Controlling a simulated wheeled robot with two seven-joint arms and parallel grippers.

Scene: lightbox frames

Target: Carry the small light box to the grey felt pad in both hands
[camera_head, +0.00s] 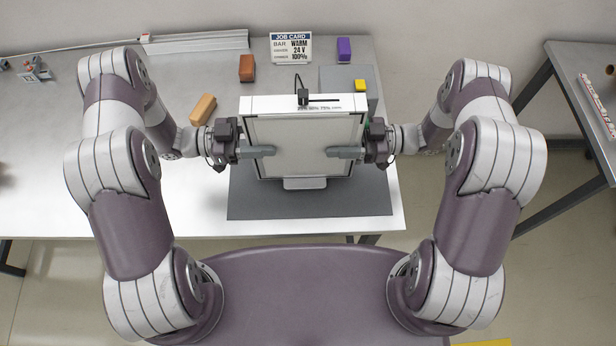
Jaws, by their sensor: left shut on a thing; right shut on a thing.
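The small light box (300,130) is a white-framed panel with a pale face, tilted up between my two grippers in the head view. A black plug or switch and printed marks show on its top edge. My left gripper (262,151) is shut on its left side, and my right gripper (342,152) is shut on its right side. The grey felt pad (310,205) lies on the table below and in front of the box. I cannot tell whether the box's lower edge touches the pad.
An orange block (203,109), a brown block (246,68), a purple block (344,49) and a yellow block (360,85) are around the box.

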